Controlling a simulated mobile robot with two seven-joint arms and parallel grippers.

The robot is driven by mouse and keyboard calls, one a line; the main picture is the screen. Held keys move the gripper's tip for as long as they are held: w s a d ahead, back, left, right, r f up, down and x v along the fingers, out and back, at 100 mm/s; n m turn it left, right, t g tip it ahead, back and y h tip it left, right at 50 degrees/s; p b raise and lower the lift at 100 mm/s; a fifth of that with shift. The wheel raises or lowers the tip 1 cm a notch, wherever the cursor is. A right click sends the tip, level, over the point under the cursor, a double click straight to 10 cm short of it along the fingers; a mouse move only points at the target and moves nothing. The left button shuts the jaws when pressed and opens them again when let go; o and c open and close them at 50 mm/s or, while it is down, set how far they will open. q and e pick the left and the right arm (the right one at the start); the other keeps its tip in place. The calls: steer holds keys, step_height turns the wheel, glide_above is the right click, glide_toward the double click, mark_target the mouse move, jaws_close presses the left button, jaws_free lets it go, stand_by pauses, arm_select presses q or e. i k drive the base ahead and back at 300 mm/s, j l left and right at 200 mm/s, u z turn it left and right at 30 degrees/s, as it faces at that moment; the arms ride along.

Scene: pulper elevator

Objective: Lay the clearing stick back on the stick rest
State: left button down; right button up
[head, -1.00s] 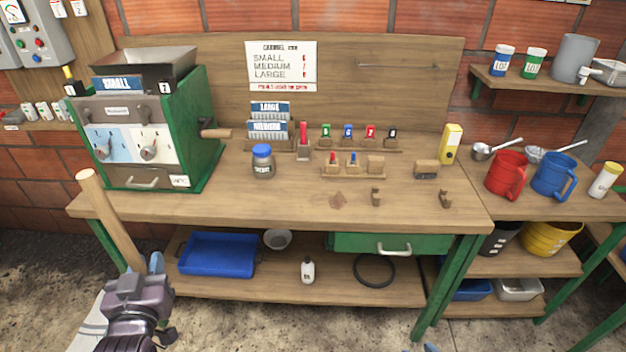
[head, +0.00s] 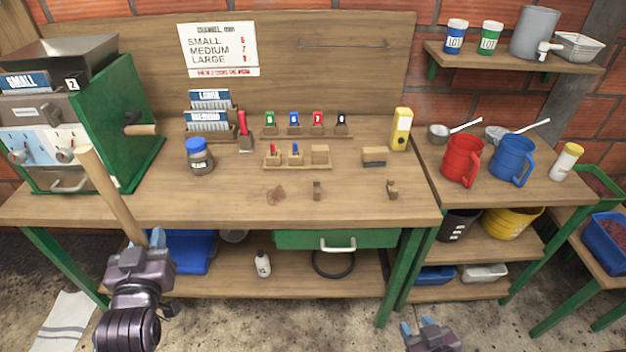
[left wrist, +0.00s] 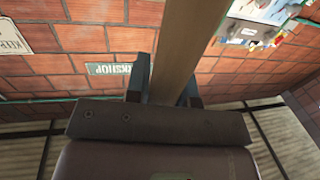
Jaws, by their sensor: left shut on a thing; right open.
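The clearing stick (head: 112,198) is a long pale wooden rod. My left gripper (head: 146,240) is shut on its lower part and holds it upright, tilted to the left, in front of the bench's left end. In the left wrist view the stick (left wrist: 178,45) runs up between the fingers (left wrist: 165,88). Two small wooden hooked supports, which look like the stick rest (head: 317,190), stand apart near the bench's front edge; the second support (head: 392,189) is further right. Both look empty. My right gripper (head: 430,325) is open and empty at the bottom, below the bench.
The green pulper (head: 110,125) stands at the bench's left end. A lidded jar (head: 200,158), a small wooden rack (head: 297,162), a brush-like block (head: 374,156) and a yellow device (head: 401,130) stand behind the supports. Red (head: 462,160) and blue (head: 512,160) jugs stand right. The front bench strip is mostly clear.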

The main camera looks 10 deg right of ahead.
mark_target(354, 194)
steer(key=i+l, duration=0.1)
steer(key=l, duration=0.3)
steer(key=i+l+z, duration=0.15)
steer(key=l, duration=0.3)
steer(key=i+l, duration=0.15)
steer(key=l, duration=0.25)
steer(key=i+l+z, duration=0.15)
steer(key=l, duration=0.25)
